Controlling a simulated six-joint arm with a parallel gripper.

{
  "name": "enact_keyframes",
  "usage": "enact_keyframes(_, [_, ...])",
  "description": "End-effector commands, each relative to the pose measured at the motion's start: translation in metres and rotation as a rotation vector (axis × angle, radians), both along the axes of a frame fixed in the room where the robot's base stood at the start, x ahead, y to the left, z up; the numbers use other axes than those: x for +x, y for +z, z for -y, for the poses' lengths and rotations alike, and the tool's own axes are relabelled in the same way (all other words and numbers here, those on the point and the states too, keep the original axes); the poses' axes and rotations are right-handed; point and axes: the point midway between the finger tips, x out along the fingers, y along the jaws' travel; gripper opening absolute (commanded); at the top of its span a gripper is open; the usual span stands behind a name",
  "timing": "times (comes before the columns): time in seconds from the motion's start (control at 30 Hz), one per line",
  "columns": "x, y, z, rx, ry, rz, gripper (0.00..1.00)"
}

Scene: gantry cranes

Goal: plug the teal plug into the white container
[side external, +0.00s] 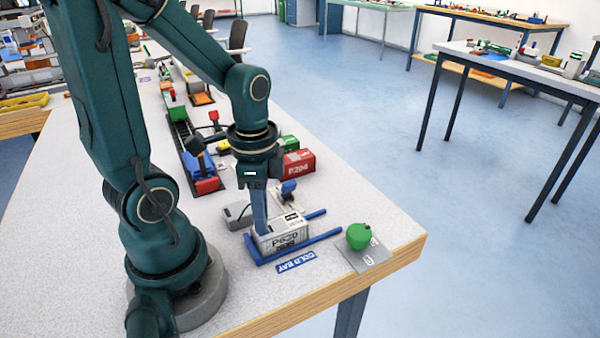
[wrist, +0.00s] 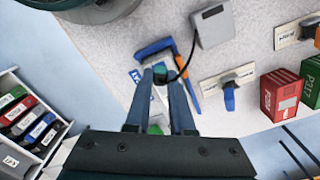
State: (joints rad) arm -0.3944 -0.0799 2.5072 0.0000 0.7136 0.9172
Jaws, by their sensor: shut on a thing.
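The teal plug (wrist: 160,72) shows between my fingertips in the wrist view, with a black cable running from it to a grey box (wrist: 212,25). My gripper (side external: 262,228) is shut on the plug and points down at the left side of the white container. The white container (side external: 285,238), marked P620, sits inside a blue bracket (side external: 318,241) near the table's front. My fingers hide the plug in the side view, so I cannot tell whether it touches the container or is in a socket. In the wrist view my fingers largely hide the container.
The grey box (side external: 238,214) stands left of the container. A blue-handled fixture (side external: 289,187) and red (side external: 299,162) and green (side external: 289,143) containers stand behind. A green knob (side external: 358,236) on a grey plate is at the right, near the table edge. A "COLD BAY" label lies in front.

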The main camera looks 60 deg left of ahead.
Motion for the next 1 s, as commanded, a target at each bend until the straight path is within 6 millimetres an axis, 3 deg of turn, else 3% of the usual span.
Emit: enact_keyframes(1.0, [0.0,-0.0051,0.0,0.0,0.0,-0.001,0.0])
